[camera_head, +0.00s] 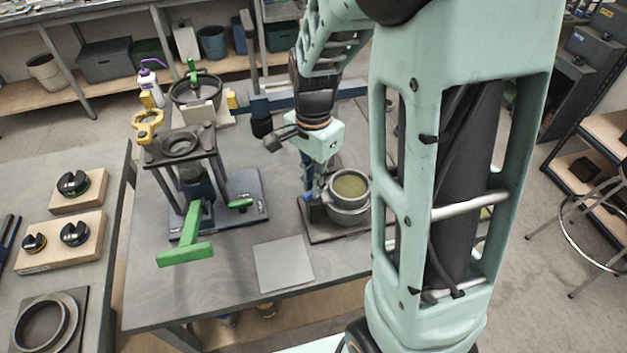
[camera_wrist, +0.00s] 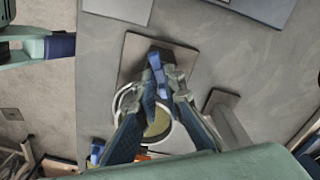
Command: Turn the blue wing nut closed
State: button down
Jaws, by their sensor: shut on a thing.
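The blue wing nut (camera_wrist: 155,66) stands at the edge of a round metal pot (camera_wrist: 176,138) in the wrist view, on a brown-grey base plate (camera_wrist: 133,52). My gripper (camera_wrist: 160,86) reaches in from below in that view, with one finger on each side of the wing nut. It is shut on the nut, whose lower part is partly hidden by the fingers. In the head view my gripper (camera_head: 310,193) points down at the left side of the pot (camera_head: 349,206), which has a yellow-green top. The nut's exact angle is unclear there.
A stand with a green handle (camera_head: 186,252) and a yellow clamp (camera_head: 148,124) are left of my gripper. A flat grey plate (camera_head: 284,264) lies in front. Wooden blocks with black knobs (camera_head: 75,233) sit on the left table. My arm hides the table's right side.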

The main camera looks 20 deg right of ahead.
jog(key=m+p, duration=0.1)
jog(key=m, duration=0.5)
jog(key=shift+r+p, duration=0.1)
jog(key=shift+p, duration=0.25)
jog(key=shift+w, duration=0.1)
jog(key=c, duration=2)
grip_release()
jog(key=shift+c, duration=0.2)
notch_tip(320, 180, up, 12)
